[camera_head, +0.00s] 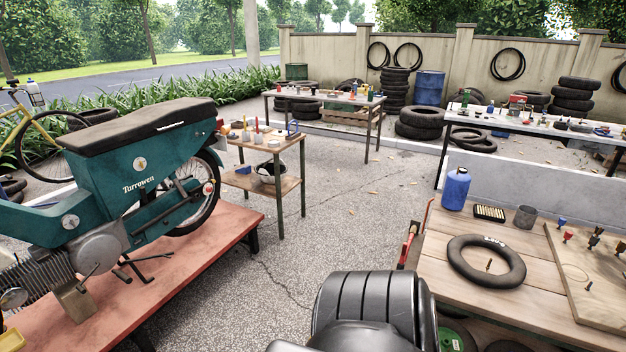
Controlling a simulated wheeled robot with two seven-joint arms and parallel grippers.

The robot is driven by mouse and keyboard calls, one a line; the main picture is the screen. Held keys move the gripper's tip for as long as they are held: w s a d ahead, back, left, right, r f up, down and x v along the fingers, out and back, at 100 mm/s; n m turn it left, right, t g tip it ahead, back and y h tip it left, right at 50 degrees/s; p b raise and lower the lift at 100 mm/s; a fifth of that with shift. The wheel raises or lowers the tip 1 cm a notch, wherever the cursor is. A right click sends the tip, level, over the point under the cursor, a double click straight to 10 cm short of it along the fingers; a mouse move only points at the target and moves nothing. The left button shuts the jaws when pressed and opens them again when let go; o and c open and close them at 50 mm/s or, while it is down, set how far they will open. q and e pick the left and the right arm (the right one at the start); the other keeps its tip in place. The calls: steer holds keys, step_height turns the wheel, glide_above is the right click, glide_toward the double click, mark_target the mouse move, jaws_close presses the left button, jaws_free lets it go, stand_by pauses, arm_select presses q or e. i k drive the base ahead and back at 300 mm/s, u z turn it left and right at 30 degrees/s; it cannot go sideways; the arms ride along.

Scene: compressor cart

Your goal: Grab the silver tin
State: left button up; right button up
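Nothing touches or covers the tin. Neither of my grippers is in view.
A blue bottle (456,189) stands left of the black tray. Several small coloured tools stick up from the board. A low grey wall (540,190) runs behind the cart. A teal motorbike (135,170) stands on a red platform (190,265) at left. Open paving (335,215) lies between.

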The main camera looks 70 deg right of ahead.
mark_target(526, 218)
steer(key=z, duration=4.15)
